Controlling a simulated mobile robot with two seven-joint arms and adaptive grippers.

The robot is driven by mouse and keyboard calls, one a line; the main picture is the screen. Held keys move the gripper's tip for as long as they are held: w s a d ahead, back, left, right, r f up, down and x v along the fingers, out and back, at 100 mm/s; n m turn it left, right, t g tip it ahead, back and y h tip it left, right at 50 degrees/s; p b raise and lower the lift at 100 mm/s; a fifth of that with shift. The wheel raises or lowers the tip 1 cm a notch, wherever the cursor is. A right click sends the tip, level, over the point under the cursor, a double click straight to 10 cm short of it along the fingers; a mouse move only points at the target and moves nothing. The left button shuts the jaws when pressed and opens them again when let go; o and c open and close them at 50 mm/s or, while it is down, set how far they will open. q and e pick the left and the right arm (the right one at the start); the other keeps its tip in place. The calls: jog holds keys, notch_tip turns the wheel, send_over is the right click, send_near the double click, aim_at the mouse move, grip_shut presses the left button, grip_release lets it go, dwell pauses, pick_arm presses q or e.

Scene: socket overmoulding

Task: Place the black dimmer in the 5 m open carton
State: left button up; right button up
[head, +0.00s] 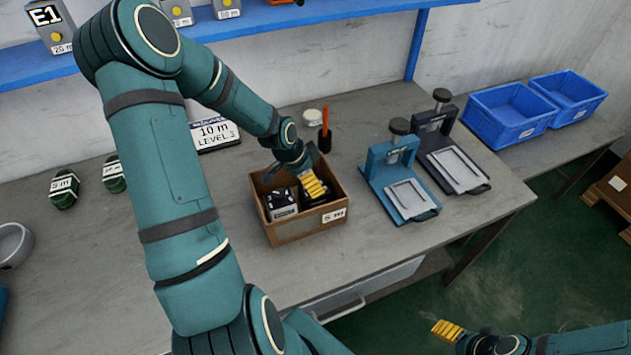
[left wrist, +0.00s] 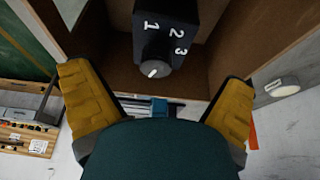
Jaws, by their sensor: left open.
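The open carton (head: 285,233) with a "5 m" label stands near the front edge of the bench. The black dimmer (left wrist: 166,28), with a round knob and the numbers 1, 2 and 3, is inside brown carton walls in the left wrist view. My left gripper (head: 315,187) is over the right part of the carton. Its yellow fingers are spread apart in the left wrist view (left wrist: 156,85), with the dimmer ahead of them and not gripped. In the head view the fingers partly hide the dimmer. My right gripper (head: 465,338) is low at the bottom right; its opening is unclear.
A black-and-white boxed unit (head: 281,204) sits in the carton's left part. A blue press fixture (head: 398,180) and a dark one (head: 450,155) stand to the right. Blue bins (head: 510,112) are at far right.

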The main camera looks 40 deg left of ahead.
pick_arm(q)
jog(key=p+v, duration=0.2)
jog(key=v, duration=0.4)
jog(key=shift+r, duration=0.4)
pick_arm(e)
jog(key=shift+w+d+r, duration=0.1)
jog(key=shift+w+r, duration=0.1)
jog(key=shift+r, duration=0.4)
jog(key=shift+w+r, duration=0.2)
jog(key=shift+r, duration=0.4)
pick_arm(q)
jog(key=shift+s, duration=0.15)
